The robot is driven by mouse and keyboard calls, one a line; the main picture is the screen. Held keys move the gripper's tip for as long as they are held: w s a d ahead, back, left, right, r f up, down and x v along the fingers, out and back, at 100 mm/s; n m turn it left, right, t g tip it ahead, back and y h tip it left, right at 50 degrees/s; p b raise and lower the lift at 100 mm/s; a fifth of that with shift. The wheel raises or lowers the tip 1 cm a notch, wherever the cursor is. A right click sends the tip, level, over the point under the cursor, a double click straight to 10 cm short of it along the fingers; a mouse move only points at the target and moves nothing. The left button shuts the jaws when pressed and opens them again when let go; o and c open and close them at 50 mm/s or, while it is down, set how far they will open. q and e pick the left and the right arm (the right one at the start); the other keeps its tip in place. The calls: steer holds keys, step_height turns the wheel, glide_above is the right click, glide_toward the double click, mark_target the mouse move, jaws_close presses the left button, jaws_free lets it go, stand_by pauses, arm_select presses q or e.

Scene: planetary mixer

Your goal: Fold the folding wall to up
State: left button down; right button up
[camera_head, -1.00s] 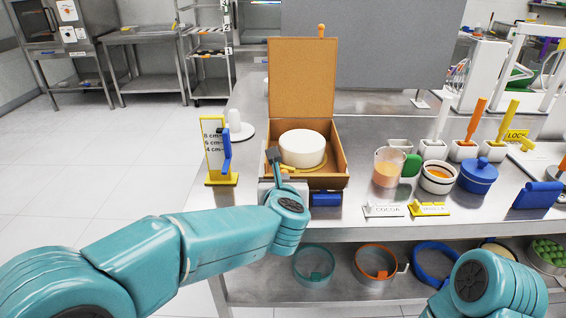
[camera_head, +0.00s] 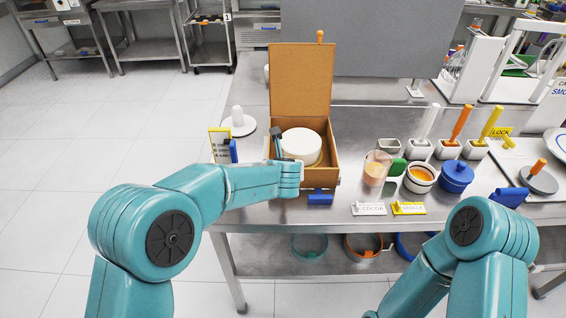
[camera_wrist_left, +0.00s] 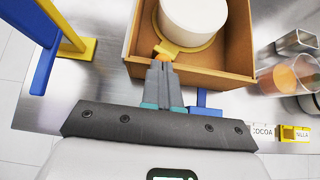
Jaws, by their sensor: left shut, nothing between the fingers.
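An open brown box (camera_head: 334,168) stands on the metal table with its back panel (camera_head: 300,80) upright. A white round cake (camera_head: 301,144) sits inside on a yellow board. The box also shows in the wrist view (camera_wrist_left: 238,45). A low brown front panel (camera_wrist_left: 222,78) runs along its near side; how far it is folded, I cannot tell. A blue handle-like piece (camera_head: 320,197) is at the front. My left gripper (camera_wrist_left: 163,64) is shut and empty, at the front-left of the box beside the board's orange-yellow tab (camera_wrist_left: 172,50). My right gripper is out of view.
A clear cup (camera_head: 376,168), bowl (camera_head: 419,178) and blue pot (camera_head: 456,178) stand to the right. Label signs (camera_head: 369,208) lie near the front edge.

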arm_select(q)
steer(key=shift+r, duration=0.2)
stand_by(0.4)
steer(key=v, duration=1.7)
steer(key=shift+w+r, duration=0.25)
steer(key=shift+r, duration=0.15)
